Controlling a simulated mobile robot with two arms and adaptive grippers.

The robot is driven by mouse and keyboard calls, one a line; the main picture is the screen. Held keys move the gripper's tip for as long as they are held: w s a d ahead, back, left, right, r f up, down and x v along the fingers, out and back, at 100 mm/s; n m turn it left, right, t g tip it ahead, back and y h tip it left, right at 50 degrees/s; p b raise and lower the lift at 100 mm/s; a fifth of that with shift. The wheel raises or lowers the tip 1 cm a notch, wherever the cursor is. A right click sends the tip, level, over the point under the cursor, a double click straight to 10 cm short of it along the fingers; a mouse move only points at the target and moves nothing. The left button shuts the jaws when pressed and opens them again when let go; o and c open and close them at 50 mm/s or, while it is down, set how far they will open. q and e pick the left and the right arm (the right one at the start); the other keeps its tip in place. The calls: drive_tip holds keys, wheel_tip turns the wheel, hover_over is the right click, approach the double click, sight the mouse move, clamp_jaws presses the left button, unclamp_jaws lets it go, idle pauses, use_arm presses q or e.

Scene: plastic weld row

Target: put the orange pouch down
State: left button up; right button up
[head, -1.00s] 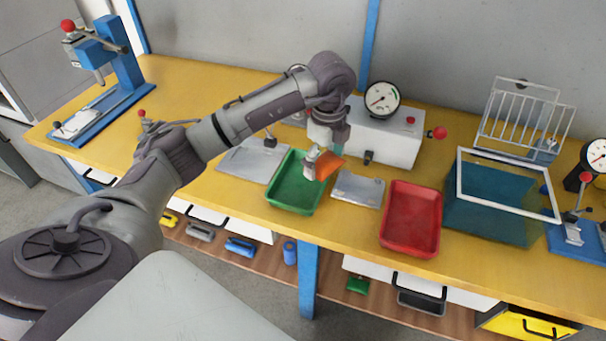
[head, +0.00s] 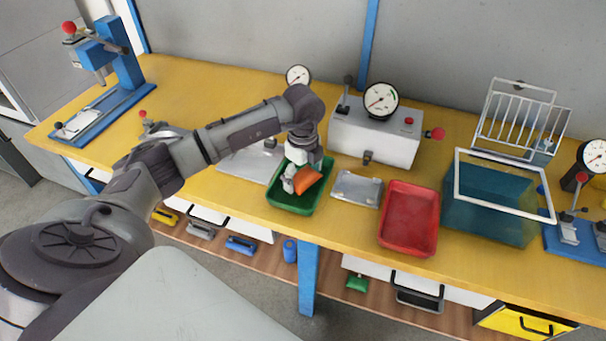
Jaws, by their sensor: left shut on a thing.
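The orange pouch (head: 308,179) is in the jaws of my left gripper (head: 296,181). The gripper points down and is shut on the pouch. Both are over or inside the green tray (head: 293,207) on the yellow bench. The pouch looks tilted, and I cannot tell whether it touches the tray floor. The gripper and pouch hide part of the tray. My right gripper is not in view.
A silver plate (head: 357,188) and an empty red tray (head: 409,220) lie right of the green tray. A white gauge box (head: 375,137) stands behind. A teal tank (head: 490,212) with a white-framed rim is further right. A grey plate (head: 246,163) lies left.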

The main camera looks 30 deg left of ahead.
sight(303, 174)
use_arm(q)
drive_tip(key=shift+f, duration=0.5)
drive_tip(key=o, duration=0.7)
drive_tip(key=shift+c, duration=0.2)
drive_tip(key=shift+r, duration=0.1)
drive_tip(key=shift+r, duration=0.1)
wheel_tip(303, 174, up, 13)
drive_tip(key=b, duration=0.1)
drive_tip(key=shift+f, duration=0.2)
